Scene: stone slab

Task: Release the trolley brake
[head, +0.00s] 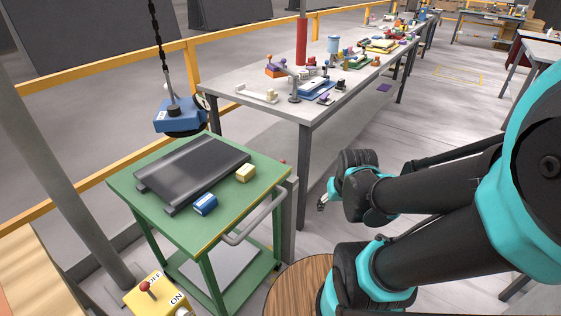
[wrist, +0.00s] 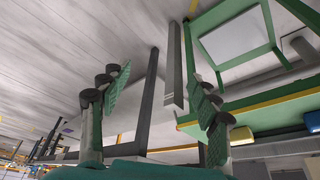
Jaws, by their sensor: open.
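The green trolley (head: 195,234) stands left of centre in the head view, with a grey bar handle (head: 255,222) on its right side. Its frame also shows at upper right in the wrist view (wrist: 208,50). A small red tip (head: 282,162) shows at the trolley's far right corner, above a grey upright (head: 290,225); I cannot tell whether it is the brake. My gripper (head: 323,203) is right of the trolley, apart from it. In the wrist view my gripper (wrist: 162,78) is open and empty, its two green-padded fingers spread.
A dark grey slab (head: 190,170), a blue block (head: 205,204) and a yellow block (head: 245,173) lie on the trolley. A yellow ON/OFF box (head: 158,296) has a red-knobbed lever. A blue lifting block (head: 180,114) hangs on a chain. A long workbench (head: 235,90) stands behind.

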